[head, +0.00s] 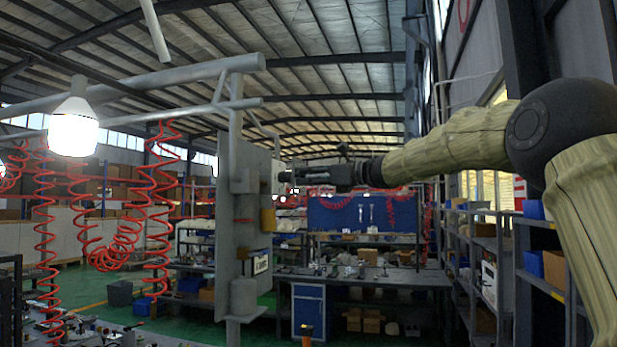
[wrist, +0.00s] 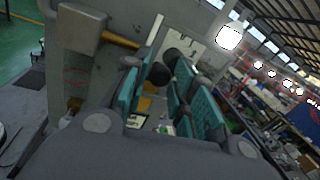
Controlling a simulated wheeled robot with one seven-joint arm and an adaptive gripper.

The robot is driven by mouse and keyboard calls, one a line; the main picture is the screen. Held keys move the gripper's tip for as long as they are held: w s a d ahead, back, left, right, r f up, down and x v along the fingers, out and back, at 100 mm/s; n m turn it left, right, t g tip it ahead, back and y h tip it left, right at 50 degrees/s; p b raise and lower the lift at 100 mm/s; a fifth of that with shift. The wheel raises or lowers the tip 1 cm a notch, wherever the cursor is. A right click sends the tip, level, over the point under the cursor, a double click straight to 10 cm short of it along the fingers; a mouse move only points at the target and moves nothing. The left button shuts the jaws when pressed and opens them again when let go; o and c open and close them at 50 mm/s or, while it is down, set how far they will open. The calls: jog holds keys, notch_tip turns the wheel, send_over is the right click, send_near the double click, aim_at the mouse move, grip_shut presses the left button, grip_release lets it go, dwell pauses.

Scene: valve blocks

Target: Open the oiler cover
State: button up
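My gripper (head: 292,183) reaches left to the right edge of an upright grey panel (head: 230,200) in the head view. A small whitish box (head: 279,172) sits at that edge, right by the fingertips. In the wrist view my gripper (wrist: 168,85) has its teal finger pads apart, with a gap between them. Dark rounded parts (wrist: 160,73) show in or beyond the gap, in front of a pale plate (wrist: 183,45). I cannot tell for sure which part is the oiler cover, or whether the fingers touch anything.
A grey block (wrist: 80,28) with a yellow bar juts from the panel in the wrist view. Workbenches (head: 360,277) stand behind, and shelves (head: 490,260) line the right side.

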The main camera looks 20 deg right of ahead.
grip_shut()
jog(key=shift+d, duration=0.1)
